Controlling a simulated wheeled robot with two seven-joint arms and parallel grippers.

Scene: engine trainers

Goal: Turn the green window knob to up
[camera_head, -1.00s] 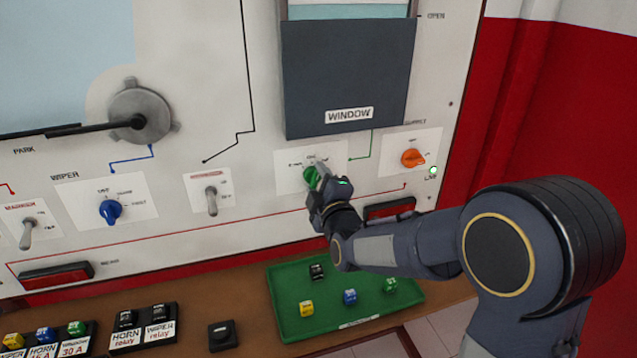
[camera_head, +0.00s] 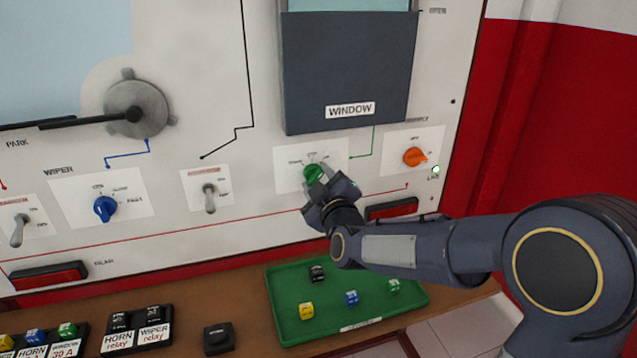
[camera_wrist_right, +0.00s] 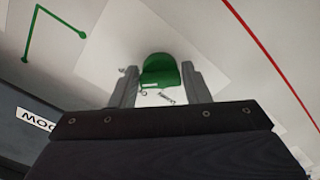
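The green window knob (camera_head: 313,173) sits on a white label plate below the dark WINDOW panel (camera_head: 348,75). My right gripper (camera_head: 318,181) is at the knob and hides part of it and of the plate's right side. In the right wrist view the green knob (camera_wrist_right: 160,70) shows between the two grey fingertips of my open right gripper (camera_wrist_right: 160,76). The knob's exact pointing is hard to tell. My left gripper is not in view.
A toggle switch (camera_head: 209,198) and a blue knob (camera_head: 105,209) are to the left. Below, a green tray (camera_head: 285,322) with several small colored blocks lies on the brown bench.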

